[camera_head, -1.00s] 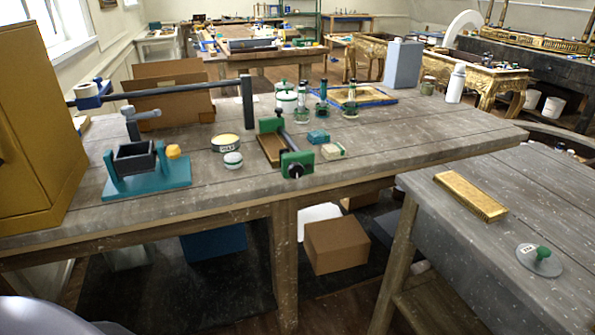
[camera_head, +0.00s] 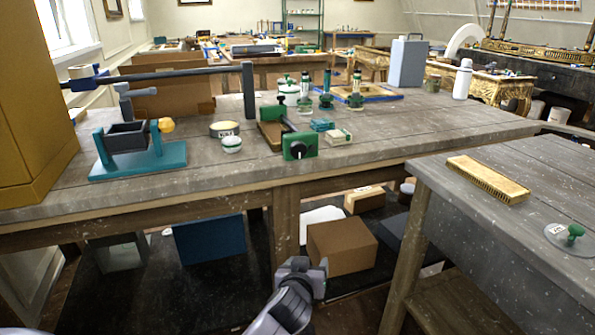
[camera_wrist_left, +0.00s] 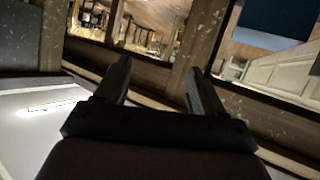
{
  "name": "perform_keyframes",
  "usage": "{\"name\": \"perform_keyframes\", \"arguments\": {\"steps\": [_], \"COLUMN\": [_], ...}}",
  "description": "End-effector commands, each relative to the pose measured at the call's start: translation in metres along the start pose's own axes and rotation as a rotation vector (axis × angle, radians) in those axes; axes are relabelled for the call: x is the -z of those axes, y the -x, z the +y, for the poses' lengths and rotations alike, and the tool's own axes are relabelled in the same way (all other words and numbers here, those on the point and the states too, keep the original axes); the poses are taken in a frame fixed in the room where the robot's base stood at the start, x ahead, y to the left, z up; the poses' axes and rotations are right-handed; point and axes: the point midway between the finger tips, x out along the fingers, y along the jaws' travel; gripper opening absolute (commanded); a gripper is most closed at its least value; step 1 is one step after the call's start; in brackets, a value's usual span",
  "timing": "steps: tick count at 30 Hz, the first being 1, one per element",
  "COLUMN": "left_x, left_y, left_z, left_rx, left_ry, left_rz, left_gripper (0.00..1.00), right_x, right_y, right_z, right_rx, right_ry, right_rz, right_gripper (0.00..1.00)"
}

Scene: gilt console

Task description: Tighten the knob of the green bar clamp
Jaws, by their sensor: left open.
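The green bar clamp (camera_head: 308,141) lies on the wooden workbench (camera_head: 225,180), near its front edge. Its black knob (camera_head: 297,149) faces the front, and a dark bar runs back to a second green jaw beside a brown wooden piece (camera_head: 270,134). My left gripper (camera_head: 303,266) is below and in front of the bench edge, well apart from the clamp. In the left wrist view its two dark fingers (camera_wrist_left: 155,70) are spread with nothing between them. The clamp is not seen in that view. My right gripper is not in view.
A teal vise-like stand (camera_head: 140,165), a round tin (camera_head: 224,129) and a small jar (camera_head: 231,144) stand left of the clamp. A second table (camera_head: 480,220) at right holds a gilt bar (camera_head: 488,179).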

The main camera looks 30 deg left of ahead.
Motion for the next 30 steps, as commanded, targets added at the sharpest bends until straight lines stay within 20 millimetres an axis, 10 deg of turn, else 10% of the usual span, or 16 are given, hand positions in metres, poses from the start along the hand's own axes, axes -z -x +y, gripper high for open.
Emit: {"name": "perform_keyframes", "arguments": {"steps": [8,18,30], "left_x": [0.097,0.209,0.243], "left_y": [-0.043,-0.021,-0.024], "left_z": [0.009,0.009,-0.002], "left_rx": [0.178,0.3,0.319], "left_ry": [0.3,0.668,0.746], "left_rz": [0.24,0.553,0.624], "left_gripper": [0.69,0.69,0.69], "right_x": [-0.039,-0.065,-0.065], "right_y": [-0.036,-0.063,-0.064], "right_z": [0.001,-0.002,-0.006], "right_rx": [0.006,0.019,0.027], "right_ry": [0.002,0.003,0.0], "right_rz": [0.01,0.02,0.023], "right_gripper": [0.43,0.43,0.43]}}
